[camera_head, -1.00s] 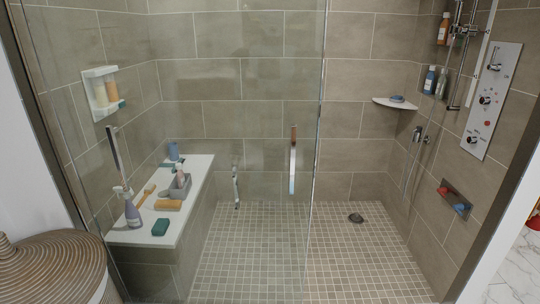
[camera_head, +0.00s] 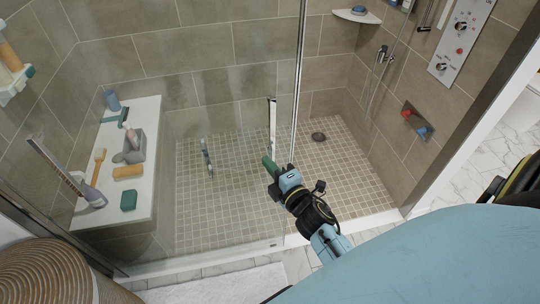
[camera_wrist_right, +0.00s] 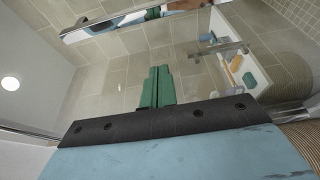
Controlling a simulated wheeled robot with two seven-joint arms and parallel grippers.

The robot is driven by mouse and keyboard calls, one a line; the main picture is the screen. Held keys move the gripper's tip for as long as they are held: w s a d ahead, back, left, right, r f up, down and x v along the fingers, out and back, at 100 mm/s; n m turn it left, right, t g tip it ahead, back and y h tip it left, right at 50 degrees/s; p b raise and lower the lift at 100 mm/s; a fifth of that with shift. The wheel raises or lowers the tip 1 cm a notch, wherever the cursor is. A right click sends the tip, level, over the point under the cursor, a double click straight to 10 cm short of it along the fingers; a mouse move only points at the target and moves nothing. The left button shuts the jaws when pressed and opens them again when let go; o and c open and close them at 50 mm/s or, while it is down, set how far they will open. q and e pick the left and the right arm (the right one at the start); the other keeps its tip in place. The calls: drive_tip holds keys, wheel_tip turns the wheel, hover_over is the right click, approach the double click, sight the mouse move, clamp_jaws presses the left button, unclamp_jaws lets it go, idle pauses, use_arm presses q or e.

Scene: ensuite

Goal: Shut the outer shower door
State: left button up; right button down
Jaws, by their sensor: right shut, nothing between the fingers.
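The outer shower door is a clear glass panel (camera_head: 235,110) with a metal edge at its right side. An open gap shows between that edge and the right wall. A shiny upright handle (camera_head: 272,125) is on the glass near the edge. My right gripper (camera_head: 268,161), with green fingers, is shut and empty just below the handle, in front of the glass. I cannot tell whether it touches. In the right wrist view the shut fingers (camera_wrist_right: 155,86) point toward a shiny metal bar (camera_wrist_right: 120,20), probably the handle. My left gripper is not in view.
A second handle (camera_head: 55,163) stands at the left. Behind the glass is a white bench (camera_head: 140,109) with bottles, brushes and sponges. A woven basket (camera_head: 55,270) is at the lower left. A white mat (camera_head: 220,285) lies before the shower.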

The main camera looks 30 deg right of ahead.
sight(270, 146)
drive_tip(key=w+d+p, duration=0.1)
drive_tip(key=w+d, duration=0.2)
drive_tip(key=w, duration=0.3)
drive_tip(key=shift+w+d, duration=0.15)
drive_tip(key=shift+d, duration=0.25)
